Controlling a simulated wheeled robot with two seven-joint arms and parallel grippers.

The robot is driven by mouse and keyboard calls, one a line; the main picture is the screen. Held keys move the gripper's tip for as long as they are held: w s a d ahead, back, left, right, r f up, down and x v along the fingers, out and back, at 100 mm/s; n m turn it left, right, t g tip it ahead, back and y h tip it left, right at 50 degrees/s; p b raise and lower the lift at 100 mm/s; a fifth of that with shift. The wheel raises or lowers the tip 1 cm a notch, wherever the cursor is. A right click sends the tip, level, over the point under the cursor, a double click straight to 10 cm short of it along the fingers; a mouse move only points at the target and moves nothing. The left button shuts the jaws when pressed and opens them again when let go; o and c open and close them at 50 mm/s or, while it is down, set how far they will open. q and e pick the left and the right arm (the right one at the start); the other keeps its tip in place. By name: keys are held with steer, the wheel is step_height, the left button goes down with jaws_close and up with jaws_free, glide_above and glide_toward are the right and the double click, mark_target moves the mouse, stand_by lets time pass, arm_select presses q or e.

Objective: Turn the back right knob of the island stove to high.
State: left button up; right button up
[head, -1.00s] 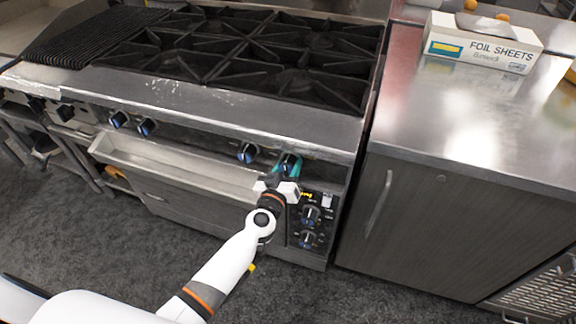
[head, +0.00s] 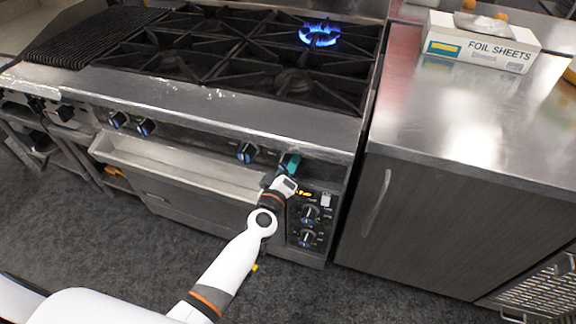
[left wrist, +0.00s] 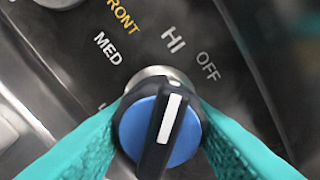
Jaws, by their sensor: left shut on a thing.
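The island stove (head: 230,115) stands in front of me, with black grates on top and knobs along its front panel. A blue flame (head: 318,38) burns at its back right burner. My left gripper (head: 289,164) is at the rightmost knob of the upper row. In the left wrist view its teal fingers are shut on both sides of this blue and black knob (left wrist: 158,135). The knob's white line points up, close to the HI label (left wrist: 175,40); OFF (left wrist: 208,66) lies to the right and MED to the left. My right gripper is not in view.
Other blue knobs (head: 247,153) sit left along the panel, and two oven dials (head: 310,214) are below right. A steel counter (head: 465,120) with a foil sheets box (head: 480,45) stands at the right. Dark floor is clear in front.

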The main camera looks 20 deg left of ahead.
arm_select(q)
steer(key=shift+f, duration=0.1)
stand_by(0.3)
steer(key=o, duration=1)
steer(key=shift+c, duration=0.2)
steer(key=shift+s, duration=0.15)
steer(key=s, duration=1.1)
steer(key=shift+s+a, duration=0.2)
steer(key=shift+s, duration=0.2)
